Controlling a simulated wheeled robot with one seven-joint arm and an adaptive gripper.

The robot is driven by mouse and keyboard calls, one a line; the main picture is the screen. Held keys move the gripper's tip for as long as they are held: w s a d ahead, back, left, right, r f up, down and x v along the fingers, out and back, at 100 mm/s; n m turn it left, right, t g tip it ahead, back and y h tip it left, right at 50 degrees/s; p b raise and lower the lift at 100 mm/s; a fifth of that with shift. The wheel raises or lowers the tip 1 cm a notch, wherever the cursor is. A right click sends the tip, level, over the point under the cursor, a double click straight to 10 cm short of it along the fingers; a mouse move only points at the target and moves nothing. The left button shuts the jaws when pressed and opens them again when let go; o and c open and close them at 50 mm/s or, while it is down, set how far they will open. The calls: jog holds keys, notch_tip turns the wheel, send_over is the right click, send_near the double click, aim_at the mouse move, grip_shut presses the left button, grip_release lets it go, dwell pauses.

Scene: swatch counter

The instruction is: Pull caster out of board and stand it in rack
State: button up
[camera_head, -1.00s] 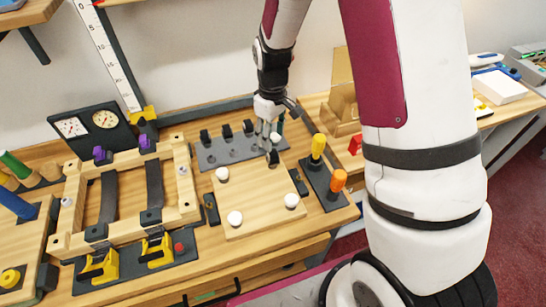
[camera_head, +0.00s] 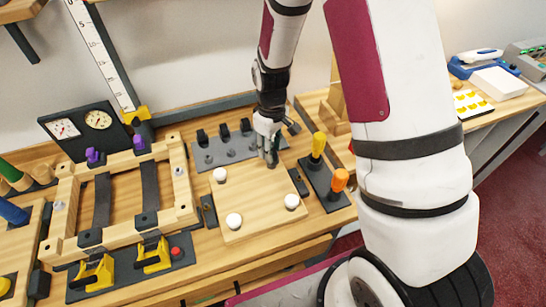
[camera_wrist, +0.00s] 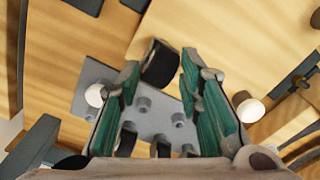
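The wooden board (camera_head: 248,208) lies in the middle of the bench, with white round knobs (camera_head: 219,174) near its corners. The caster, a black wheel (camera_wrist: 160,62), is at the board's far edge. In the head view my gripper (camera_head: 268,158) points down over it and largely hides it. In the wrist view my gripper (camera_wrist: 161,75) has its two teal-padded fingers apart, with the wheel between and just past the tips; firm contact is not visible. The rack, a grey plate with short pegs (camera_head: 228,150), stands behind the board and carries black casters (camera_head: 223,130) along its back row.
Yellow (camera_head: 318,145) and orange-handled tools (camera_head: 338,180) stand right of the board. Left is a wooden frame (camera_head: 183,195) with dark straps and yellow clamps (camera_head: 153,256). Dark blocks flank the board (camera_head: 208,211). A gauge box (camera_head: 80,130) stands at the back left.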

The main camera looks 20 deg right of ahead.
grip_shut()
jog(key=shift+r+p, duration=0.4)
jog(key=shift+r, duration=0.75)
jog(key=shift+r, duration=0.35)
jog(key=shift+r+p, duration=0.4)
jog(key=shift+r, duration=0.6)
